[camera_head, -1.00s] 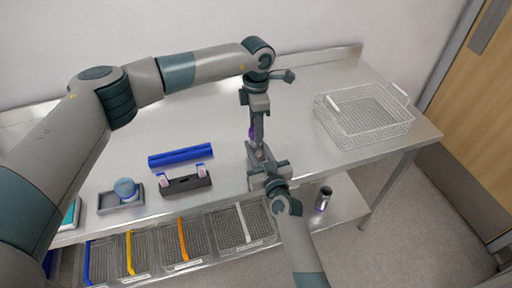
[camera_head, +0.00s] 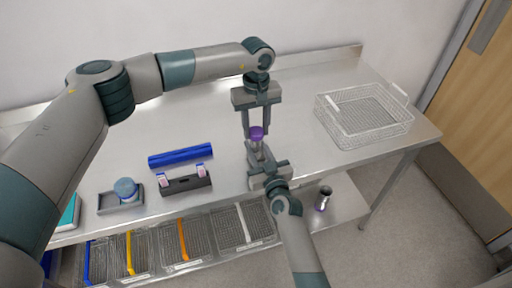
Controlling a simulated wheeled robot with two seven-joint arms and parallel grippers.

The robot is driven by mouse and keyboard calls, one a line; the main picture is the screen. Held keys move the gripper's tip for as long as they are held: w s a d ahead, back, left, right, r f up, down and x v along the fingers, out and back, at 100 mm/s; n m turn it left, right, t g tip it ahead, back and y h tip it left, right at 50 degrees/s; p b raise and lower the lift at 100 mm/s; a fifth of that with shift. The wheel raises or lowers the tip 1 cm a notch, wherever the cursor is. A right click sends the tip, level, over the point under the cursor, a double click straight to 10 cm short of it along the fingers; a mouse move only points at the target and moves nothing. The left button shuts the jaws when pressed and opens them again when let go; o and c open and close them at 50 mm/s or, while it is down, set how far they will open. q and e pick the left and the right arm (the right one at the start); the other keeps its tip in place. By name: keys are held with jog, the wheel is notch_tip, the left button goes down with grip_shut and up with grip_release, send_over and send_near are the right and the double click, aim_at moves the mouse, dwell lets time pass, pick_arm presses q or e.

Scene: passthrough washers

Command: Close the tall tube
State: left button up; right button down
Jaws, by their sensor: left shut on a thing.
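A purple cap (camera_head: 257,132) sits upright at the top of the tall tube (camera_head: 257,146), of which only a short greyish piece shows. My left gripper (camera_head: 257,135) comes down from above, shut on the cap, with one finger on each side. My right gripper (camera_head: 257,154) reaches in from below, its fingers around the tube just under the cap, and looks shut on it. The lower tube is hidden by the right gripper. Whether the cap is fully seated cannot be told.
A wire basket (camera_head: 362,115) stands at the right on the steel table (camera_head: 190,110). A blue bar (camera_head: 181,156), a dark rack (camera_head: 186,184) and a grey tray (camera_head: 106,201) with a blue-lidded jar (camera_head: 126,189) lie left. A dark canister (camera_head: 323,198) stands on the lower shelf.

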pick_arm(q)
jog(key=o, duration=1.3)
jog(key=shift+c, duration=0.2)
jog(key=shift+r, duration=0.1)
notch_tip(320, 180, up, 12)
pick_arm(e)
jog(key=c, duration=1.3)
grip_release()
jog(key=shift+s, duration=0.1)
pick_arm(q)
notch_tip(320, 180, down, 4)
jog(key=b, duration=0.3)
jog(key=shift+r, duration=0.25)
jog(key=shift+f+b, duration=0.1)
jog(key=shift+b, duration=0.2)
pick_arm(e)
jog(key=v, duration=1.7)
